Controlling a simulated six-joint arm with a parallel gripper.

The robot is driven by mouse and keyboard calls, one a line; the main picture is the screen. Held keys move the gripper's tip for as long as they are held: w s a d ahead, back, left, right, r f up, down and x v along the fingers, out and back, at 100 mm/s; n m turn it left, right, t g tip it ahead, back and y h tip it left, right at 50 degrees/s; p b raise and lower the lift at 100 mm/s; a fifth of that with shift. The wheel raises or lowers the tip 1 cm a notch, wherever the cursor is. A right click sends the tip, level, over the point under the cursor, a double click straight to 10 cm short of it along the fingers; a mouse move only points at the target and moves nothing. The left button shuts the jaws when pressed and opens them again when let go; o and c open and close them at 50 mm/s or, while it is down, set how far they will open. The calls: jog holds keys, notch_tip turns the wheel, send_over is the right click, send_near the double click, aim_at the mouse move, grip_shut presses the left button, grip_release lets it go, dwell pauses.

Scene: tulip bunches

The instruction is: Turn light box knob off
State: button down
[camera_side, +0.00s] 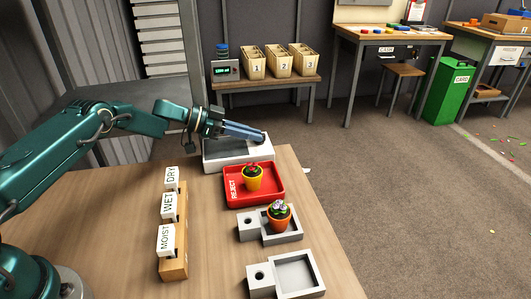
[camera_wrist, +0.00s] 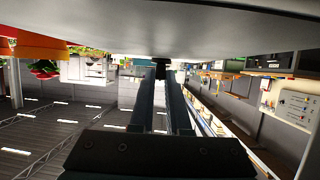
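The light box (camera_side: 224,162) is a pale box with a dark top panel, at the far edge of the wooden table in the side view. My gripper (camera_side: 262,138) reaches low across it from the left, with its blue fingers pointing to the right. In the wrist view, my two fingers (camera_wrist: 162,78) run forward with a narrow gap between them. A small dark knob (camera_wrist: 162,64) shows at the fingertips, under the pale underside-like surface across the top. I cannot tell whether the fingers touch it. The knob's setting is hidden.
A red reject tray (camera_side: 278,198) with a potted plant (camera_side: 253,177) stands just in front of the light box. Nearer are a grey tray (camera_side: 248,230) with another pot (camera_side: 279,215), an empty grey tray (camera_side: 296,274) and a wooden rack (camera_side: 174,268) with signs.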

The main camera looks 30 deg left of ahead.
jog(key=shift+s+d+n+t+y, duration=0.1)
jog(key=shift+d+n+t+y, duration=0.05)
jog(key=shift+n+t+y, duration=0.3)
jog(key=shift+s+d+n+t+y, duration=0.1)
jog(key=shift+n+t+y, duration=0.35)
jog(key=shift+n+y, duration=0.15)
jog(key=shift+s+d+n+t+y, duration=0.1)
jog(key=shift+n+t+y, duration=0.35)
jog(key=shift+n, duration=0.2)
jog(key=shift+d+n+t+y, duration=0.15)
jog(key=shift+n+t+y, duration=0.5)
jog(key=shift+n+y, duration=0.6)
jog(key=shift+r+y, duration=0.1)
jog(key=shift+y, duration=0.15)
jog(key=c, duration=0.9)
grip_release()
jog(key=shift+s, duration=0.1)
